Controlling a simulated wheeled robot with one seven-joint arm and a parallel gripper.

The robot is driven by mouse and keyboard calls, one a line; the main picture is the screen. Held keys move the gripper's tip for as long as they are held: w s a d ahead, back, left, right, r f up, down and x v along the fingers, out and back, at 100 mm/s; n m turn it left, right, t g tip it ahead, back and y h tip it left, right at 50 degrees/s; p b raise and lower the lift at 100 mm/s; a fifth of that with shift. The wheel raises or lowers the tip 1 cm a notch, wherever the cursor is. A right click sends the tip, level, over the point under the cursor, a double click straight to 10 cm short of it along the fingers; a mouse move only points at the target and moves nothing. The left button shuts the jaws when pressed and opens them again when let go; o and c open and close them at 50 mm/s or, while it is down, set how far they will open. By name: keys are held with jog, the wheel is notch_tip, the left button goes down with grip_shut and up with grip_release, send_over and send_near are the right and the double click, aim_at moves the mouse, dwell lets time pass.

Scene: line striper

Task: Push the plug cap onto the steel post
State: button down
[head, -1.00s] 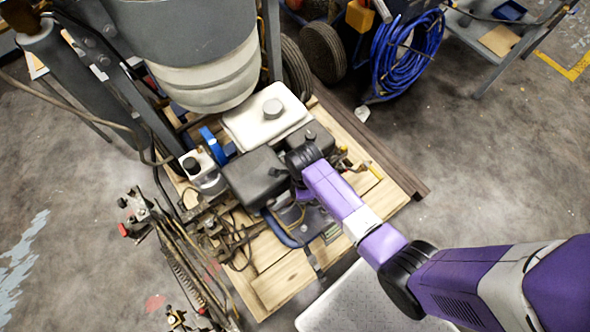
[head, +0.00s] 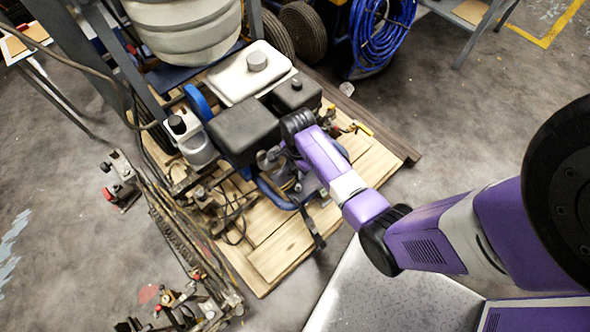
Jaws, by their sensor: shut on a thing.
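The engine (head: 243,131) with its black cover sits on the wooden pallet in the head view. My purple arm reaches in from the right, and its wrist bends down at the engine's near side. My gripper (head: 279,168) is small and partly hidden there, close against the engine. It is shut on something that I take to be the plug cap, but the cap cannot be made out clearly. The steel post is not distinguishable; the gripper and engine parts hide that spot. I cannot tell whether cap and post touch.
A blue tube frame (head: 274,196) curves just below the gripper. A white tank (head: 250,72) and a large pale drum (head: 190,30) stand behind. Cables and a hose rig (head: 180,240) lie at left. A metal tread plate (head: 390,295) is at the bottom. Bare pallet boards (head: 270,250) lie in front.

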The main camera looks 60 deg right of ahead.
jog(key=b, duration=0.5)
send_over(298, 185)
jog(key=shift+f, duration=2.75)
jog(key=shift+d+r, duration=0.1)
jog(key=shift+f+b, duration=1)
jog(key=shift+f, duration=0.85)
jog(key=c, duration=0.8)
grip_release()
jog(key=shift+r, duration=0.15)
jog(key=shift+r+p, duration=3.4)
jog(key=shift+p, duration=0.35)
